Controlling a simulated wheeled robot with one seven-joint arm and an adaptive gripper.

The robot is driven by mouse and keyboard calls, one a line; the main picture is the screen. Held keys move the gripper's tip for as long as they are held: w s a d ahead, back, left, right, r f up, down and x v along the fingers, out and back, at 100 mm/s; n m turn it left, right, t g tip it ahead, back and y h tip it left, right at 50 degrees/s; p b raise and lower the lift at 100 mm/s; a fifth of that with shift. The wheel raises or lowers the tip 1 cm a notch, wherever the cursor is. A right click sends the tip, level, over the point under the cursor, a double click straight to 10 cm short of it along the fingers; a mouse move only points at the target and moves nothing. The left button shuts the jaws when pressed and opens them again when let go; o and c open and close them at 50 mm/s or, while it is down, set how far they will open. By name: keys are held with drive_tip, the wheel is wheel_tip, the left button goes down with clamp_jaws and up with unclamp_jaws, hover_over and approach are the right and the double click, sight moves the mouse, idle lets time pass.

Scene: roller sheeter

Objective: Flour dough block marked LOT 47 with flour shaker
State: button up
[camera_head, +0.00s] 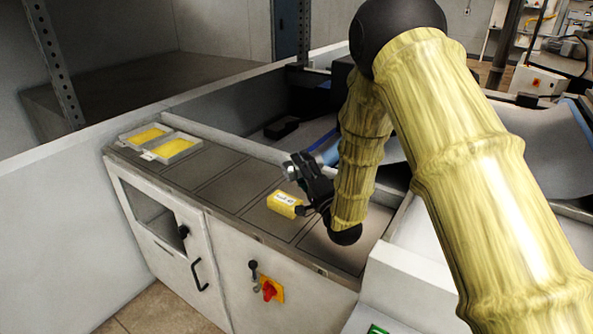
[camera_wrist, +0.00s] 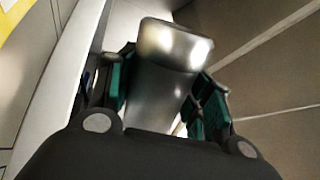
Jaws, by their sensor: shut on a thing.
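My gripper (camera_head: 300,168) is shut on a grey metal flour shaker (camera_wrist: 165,85), its pads on both sides of it in the wrist view. In the head view the shaker (camera_head: 291,172) shows only as a small grey end at the gripper's tip, and its tilt is hard to tell. A yellow dough block (camera_head: 283,206) lies on the counter just below and in front of the gripper. It has a white label whose print is too small to read. A yellow patch (camera_wrist: 12,14) shows at the wrist view's top left corner.
Two shallow trays (camera_head: 178,148) with yellow contents sit at the counter's far left end. The dark counter panels (camera_head: 225,185) between them and the block are clear. A low wall (camera_head: 235,140) runs behind the counter. A red knob (camera_head: 269,290) is on its front.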

drive_tip(key=shift+w+d, duration=0.4)
drive_tip(key=shift+d, duration=0.45)
drive_tip(key=shift+a, duration=0.15)
drive_tip(key=shift+s+a, duration=0.3)
drive_tip(key=shift+a, duration=0.35)
drive_tip(key=shift+s+a, duration=0.3)
drive_tip(key=shift+a, duration=0.3)
drive_tip(key=shift+s+a, duration=0.3)
drive_tip(key=shift+a, duration=0.35)
drive_tip(key=shift+w+d+b, duration=0.2)
drive_tip(key=shift+w+d, duration=0.1)
drive_tip(key=shift+d, duration=0.4)
drive_tip(key=shift+w+d+b, duration=0.15)
drive_tip(key=shift+w+d, duration=0.15)
drive_tip(key=shift+d, duration=0.35)
drive_tip(key=shift+w+d+b, duration=0.2)
drive_tip(key=shift+w+d, duration=0.1)
drive_tip(key=shift+d, duration=0.4)
drive_tip(key=shift+a, duration=0.15)
